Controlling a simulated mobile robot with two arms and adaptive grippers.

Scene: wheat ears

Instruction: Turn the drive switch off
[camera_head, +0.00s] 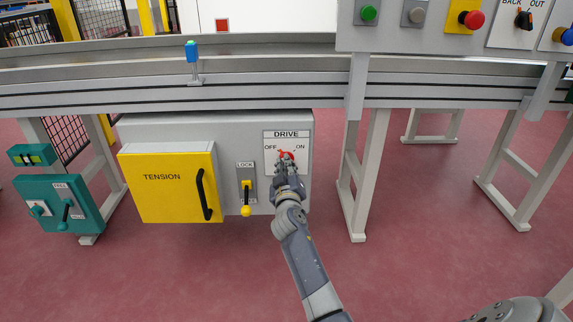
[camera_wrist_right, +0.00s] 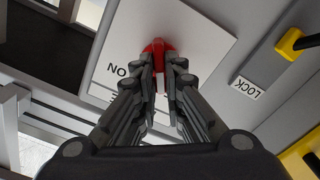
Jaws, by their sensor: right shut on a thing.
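The drive switch (camera_head: 286,155) is a red knob on a white plate (camera_head: 274,139) marked DRIVE, with OFF at the left and ON at the right. The plate is on the grey cabinet under the conveyor. My right gripper (camera_head: 287,163) is at the knob and covers most of it in the head view. In the right wrist view the red knob (camera_wrist_right: 157,47) sits between the fingertips of my right gripper (camera_wrist_right: 160,68), which is shut on it. The knob's exact pointing direction is hidden by the fingers. My left gripper is not in view.
A teal box (camera_head: 58,205) stands further left. The conveyor rail (camera_head: 280,90) runs above; a button panel (camera_head: 440,35) hangs at upper right.

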